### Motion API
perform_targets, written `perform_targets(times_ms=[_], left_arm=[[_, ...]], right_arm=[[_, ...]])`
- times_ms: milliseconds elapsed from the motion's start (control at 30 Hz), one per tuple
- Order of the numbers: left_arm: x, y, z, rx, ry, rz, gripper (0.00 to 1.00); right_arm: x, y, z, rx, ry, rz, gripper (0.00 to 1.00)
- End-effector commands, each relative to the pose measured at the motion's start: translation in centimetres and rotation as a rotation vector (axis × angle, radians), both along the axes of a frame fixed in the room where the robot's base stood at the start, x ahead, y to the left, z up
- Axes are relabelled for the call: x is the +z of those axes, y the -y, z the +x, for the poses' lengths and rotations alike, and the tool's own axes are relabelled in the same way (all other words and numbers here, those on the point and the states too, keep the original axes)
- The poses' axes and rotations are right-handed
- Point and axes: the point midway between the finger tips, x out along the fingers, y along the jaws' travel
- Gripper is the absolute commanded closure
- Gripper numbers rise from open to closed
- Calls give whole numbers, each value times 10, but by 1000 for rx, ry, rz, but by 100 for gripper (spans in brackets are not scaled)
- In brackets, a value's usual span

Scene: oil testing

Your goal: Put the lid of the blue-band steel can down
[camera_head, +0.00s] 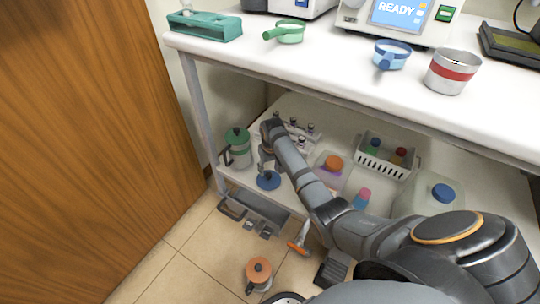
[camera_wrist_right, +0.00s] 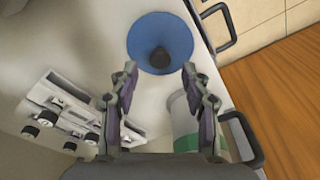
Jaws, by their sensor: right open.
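The blue lid (camera_head: 268,181) with a dark knob lies at the front edge of the lower shelf. In the right wrist view the lid (camera_wrist_right: 176,28) is just beyond the fingertips, knob facing me, and appears to rest on the white shelf. My right gripper (camera_head: 267,160) reaches down over the shelf; in the wrist view its two fingers (camera_wrist_right: 159,72) are spread with nothing between them. They look apart from the lid. I cannot make out the blue-band steel can itself. My left gripper is not in view.
A green-lidded can (camera_head: 238,150) stands left of the gripper. A rack with small vials (camera_head: 300,136), an orange-capped jug (camera_head: 331,172) and a white basket (camera_head: 384,163) share the shelf. An orange-lidded can (camera_head: 259,273) is on the floor. The worktop (camera_head: 330,60) overhangs behind.

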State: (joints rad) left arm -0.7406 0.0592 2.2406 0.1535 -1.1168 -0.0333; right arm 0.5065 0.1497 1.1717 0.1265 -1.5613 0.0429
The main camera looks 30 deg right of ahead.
Motion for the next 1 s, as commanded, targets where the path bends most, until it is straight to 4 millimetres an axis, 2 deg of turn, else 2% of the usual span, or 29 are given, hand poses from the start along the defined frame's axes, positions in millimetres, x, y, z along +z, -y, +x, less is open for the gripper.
perform_targets(times_ms=[33, 100, 300, 533, 633, 667, 767, 833, 900, 1000], left_arm=[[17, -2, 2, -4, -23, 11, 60], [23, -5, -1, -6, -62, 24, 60], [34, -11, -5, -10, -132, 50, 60], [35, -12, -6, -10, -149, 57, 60], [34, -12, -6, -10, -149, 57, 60], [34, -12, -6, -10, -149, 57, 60], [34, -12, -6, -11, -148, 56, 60], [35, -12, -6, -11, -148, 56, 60], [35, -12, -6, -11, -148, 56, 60], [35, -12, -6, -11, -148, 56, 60]], right_arm=[[24, 0, -1, 0, 4, -1, 52], [39, 0, -3, 0, 3, 0, 52], [66, -1, -7, 0, 2, 1, 52], [70, -1, -9, 0, 0, 1, 52], [53, -6, -25, 14, 1, -1, 52], [44, -9, -35, 23, 2, -2, 52], [7, -25, -88, 62, 17, 1, 52], [-13, -37, -134, 92, 35, 7, 52], [-23, -49, -180, 116, 54, 16, 52], [-24, -62, -237, 140, 79, 31, 52]])
